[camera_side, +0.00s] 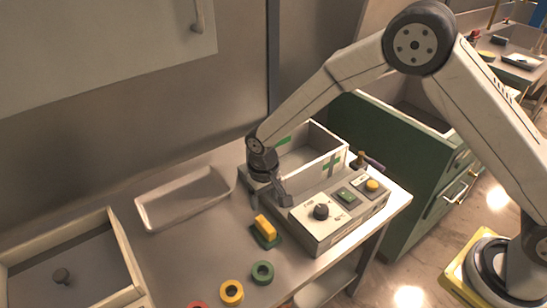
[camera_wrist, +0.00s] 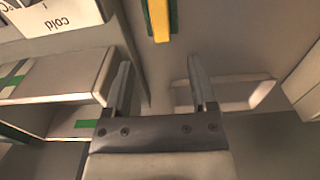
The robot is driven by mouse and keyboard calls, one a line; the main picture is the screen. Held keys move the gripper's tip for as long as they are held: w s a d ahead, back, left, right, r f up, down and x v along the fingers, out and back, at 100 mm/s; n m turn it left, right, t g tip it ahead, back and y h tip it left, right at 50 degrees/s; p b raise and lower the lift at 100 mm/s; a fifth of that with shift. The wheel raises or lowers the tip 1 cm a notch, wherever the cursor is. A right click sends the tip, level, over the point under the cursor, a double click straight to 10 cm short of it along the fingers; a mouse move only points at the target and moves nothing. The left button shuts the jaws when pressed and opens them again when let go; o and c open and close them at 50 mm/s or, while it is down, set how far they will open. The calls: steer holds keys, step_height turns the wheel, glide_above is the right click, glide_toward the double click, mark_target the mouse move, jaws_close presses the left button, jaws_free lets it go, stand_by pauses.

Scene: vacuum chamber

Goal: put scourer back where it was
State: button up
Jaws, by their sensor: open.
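The scourer is a small block, yellow above and green below (camera_side: 266,229), lying on the table just in front of my gripper. It also shows in the wrist view at the top edge (camera_wrist: 161,22), partly cut off, beyond my fingertips. My gripper (camera_side: 270,199) is open and empty, low over the table between the control box and the white tray. In the wrist view nothing lies between its fingers (camera_wrist: 161,85). No marked spot for the scourer can be made out.
The control box (camera_side: 318,235) with a knob and buttons stands close right of my gripper. A white open box with a green cross (camera_side: 338,166) is behind it. A shallow white tray (camera_side: 150,222) lies left. Yellow (camera_side: 231,291) and green (camera_side: 262,272) rings lie in front.

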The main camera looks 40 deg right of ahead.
stand_by(0.4)
steer(key=s+d+r+t, duration=0.1)
steer(key=s+d+r, duration=0.4)
steer(key=s+d, duration=0.3)
steer(key=s+d+r+t, duration=0.1)
steer(key=s+d+r, duration=0.5)
steer(key=s+d, duration=0.3)
steer(key=shift+s+t, duration=0.3)
steer(key=shift+s, duration=0.1)
stand_by(0.6)
